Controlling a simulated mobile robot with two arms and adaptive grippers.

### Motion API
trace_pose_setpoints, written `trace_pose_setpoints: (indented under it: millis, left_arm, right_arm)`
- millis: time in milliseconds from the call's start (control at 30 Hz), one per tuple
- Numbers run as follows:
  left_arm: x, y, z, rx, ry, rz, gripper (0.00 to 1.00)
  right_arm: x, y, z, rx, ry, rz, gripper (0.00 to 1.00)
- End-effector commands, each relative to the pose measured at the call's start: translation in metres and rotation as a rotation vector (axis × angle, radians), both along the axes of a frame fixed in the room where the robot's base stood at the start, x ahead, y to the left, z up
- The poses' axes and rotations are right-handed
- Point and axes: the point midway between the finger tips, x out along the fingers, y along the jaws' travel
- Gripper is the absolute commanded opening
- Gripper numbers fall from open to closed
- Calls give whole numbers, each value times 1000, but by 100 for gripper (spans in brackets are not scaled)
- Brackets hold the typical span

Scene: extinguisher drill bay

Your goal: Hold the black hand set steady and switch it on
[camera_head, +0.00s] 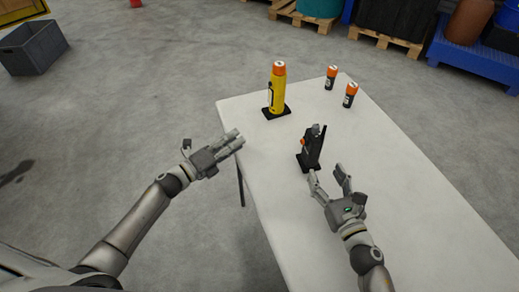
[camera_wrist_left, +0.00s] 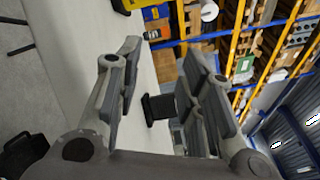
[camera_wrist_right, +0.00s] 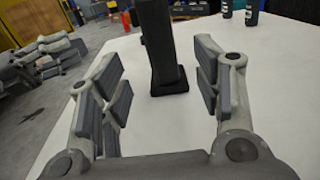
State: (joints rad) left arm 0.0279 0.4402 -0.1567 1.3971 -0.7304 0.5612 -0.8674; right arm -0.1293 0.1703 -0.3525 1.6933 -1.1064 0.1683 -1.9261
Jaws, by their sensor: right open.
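The black hand set (camera_head: 314,146) stands upright on a black base on the white table, with an orange part on its left side. In the right wrist view the hand set (camera_wrist_right: 158,42) rises ahead of my right gripper (camera_wrist_right: 160,100), whose fingers are open with the hand set beyond their tips. In the head view my right gripper (camera_head: 328,180) is just in front of it, apparently not touching. My left gripper (camera_head: 238,141) is open and empty at the table's left edge, apart from the hand set. Its fingers (camera_wrist_left: 160,75) partly hide the view ahead.
Two black-and-orange cylinders (camera_head: 331,78) (camera_head: 350,95) stand at the back. A grey crate (camera_head: 35,50) is on the floor. The table's right side is clear.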

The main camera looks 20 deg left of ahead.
Motion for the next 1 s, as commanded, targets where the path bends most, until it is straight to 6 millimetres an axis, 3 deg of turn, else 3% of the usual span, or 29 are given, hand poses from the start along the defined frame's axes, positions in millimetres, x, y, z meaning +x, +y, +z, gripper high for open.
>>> trace_pose_setpoints:
  millis: [33, 200, 400, 733, 1000]
  left_arm:
    - [-1, -12, 12, 95, -81, -51, 36]
    - [-15, -53, 31, 394, -346, -214, 36]
    - [-32, -83, 40, 630, -602, -348, 36]
    - [-42, -95, 43, 735, -731, -407, 36]
    - [-42, -95, 43, 732, -728, -406, 36]
  right_arm:
    - [0, 0, 0, 0, 0, 0, 59]
    - [0, 0, 0, 0, 0, 0, 59]
    - [0, 0, 0, 0, 0, 0, 59]
    - [9, 5, 0, 1, -1, 0, 59]
    - [50, 30, 1, 2, -1, 1, 59]
